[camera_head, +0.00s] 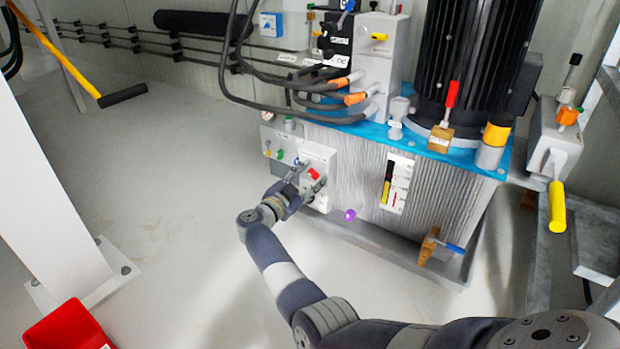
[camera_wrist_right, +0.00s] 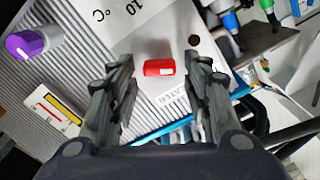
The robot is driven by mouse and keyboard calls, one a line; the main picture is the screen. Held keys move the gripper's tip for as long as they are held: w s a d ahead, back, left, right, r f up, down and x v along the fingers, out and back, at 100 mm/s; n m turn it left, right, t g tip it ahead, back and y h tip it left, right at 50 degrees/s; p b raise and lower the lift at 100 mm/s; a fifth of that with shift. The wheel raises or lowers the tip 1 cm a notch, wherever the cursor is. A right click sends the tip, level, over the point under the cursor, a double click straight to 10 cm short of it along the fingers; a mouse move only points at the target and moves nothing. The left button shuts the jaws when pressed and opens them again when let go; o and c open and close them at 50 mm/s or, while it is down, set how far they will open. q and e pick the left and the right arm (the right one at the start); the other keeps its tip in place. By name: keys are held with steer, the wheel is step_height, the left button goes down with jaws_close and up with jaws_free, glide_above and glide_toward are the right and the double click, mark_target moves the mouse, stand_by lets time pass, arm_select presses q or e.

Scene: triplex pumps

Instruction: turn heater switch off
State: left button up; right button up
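The heater switch (camera_head: 315,174) is a small red rocker on a white box (camera_head: 322,154) on the side of the pump unit's tank. In the right wrist view the red switch (camera_wrist_right: 158,68) sits between my fingers on a light panel, above a partly hidden label ending in "ATER". My right gripper (camera_head: 297,180) is at the front of this box. Its fingers are open, one on each side of the switch with a visible gap to it. Whether the fingertips touch the panel is unclear. My left gripper is not in view.
A purple knob (camera_head: 349,215) is low on the tank, beside a level gauge (camera_head: 397,184). Small coloured valves and a pressure gauge (camera_head: 267,116) are left of the box. Black hoses (camera_head: 262,98) hang above. The floor at left is open, with a white post (camera_head: 45,190).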

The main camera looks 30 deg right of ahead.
steer(key=c, duration=0.7)
steer(key=shift+m, duration=0.3)
steer(key=shift+m+p, duration=0.3)
steer(key=shift+m, duration=1.1)
steer(key=m, duration=0.4)
steer(key=shift+s+f+m, duration=0.15)
steer(key=shift+f+m, duration=0.05)
steer(key=shift+m, duration=2)
steer(key=shift+d+f, duration=0.1)
